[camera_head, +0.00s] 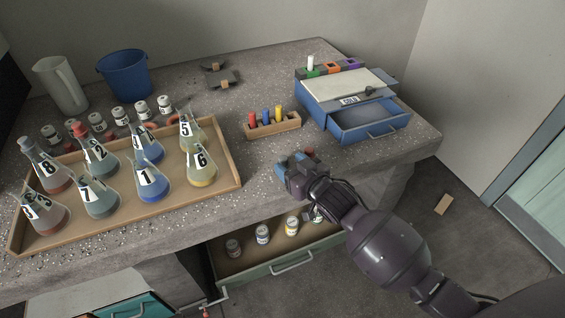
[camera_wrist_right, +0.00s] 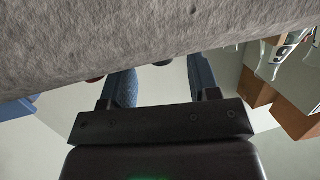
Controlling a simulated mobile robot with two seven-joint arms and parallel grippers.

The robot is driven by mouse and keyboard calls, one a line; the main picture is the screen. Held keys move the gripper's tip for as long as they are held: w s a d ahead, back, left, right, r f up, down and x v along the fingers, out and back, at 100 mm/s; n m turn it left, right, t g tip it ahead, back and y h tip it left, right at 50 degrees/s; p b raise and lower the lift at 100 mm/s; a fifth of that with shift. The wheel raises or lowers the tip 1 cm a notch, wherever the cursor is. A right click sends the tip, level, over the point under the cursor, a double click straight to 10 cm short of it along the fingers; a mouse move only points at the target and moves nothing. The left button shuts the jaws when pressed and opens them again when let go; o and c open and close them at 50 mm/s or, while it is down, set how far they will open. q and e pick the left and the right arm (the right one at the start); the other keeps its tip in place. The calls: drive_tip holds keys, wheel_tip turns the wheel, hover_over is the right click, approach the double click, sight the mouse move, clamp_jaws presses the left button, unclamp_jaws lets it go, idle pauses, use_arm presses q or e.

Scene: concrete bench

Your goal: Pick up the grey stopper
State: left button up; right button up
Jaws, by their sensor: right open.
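I cannot clearly make out a grey stopper in either view. My right gripper (camera_head: 284,172) is at the bench's front edge, right of the flask tray and in front of the small wooden rack. In the right wrist view its two blue fingers (camera_wrist_right: 162,82) are apart, with nothing clearly held between them. My left gripper is out of view.
The wooden tray (camera_head: 238,185) holds several numbered flasks. The rack (camera_head: 284,127) holds coloured vials. A blue box with an open drawer (camera_head: 365,127) stands right. An open lower drawer (camera_head: 325,243) with jars juts out beneath the gripper. A jug (camera_head: 62,85) and blue bucket (camera_head: 125,75) stand behind.

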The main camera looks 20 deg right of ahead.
sight(286, 164)
drive_tip(key=shift+w+a+f+b, duration=0.2)
drive_tip(key=shift+w+f, duration=0.15)
drive_tip(key=shift+w, duration=0.2)
drive_tip(key=shift+w+a+f+b, duration=0.15)
drive_tip(key=shift+w+f, duration=0.15)
drive_tip(key=shift+w, duration=0.55)
drive_tip(key=shift+w+a+r, duration=0.1)
drive_tip(key=shift+w+r, duration=0.05)
drive_tip(key=shift+w, duration=0.1)
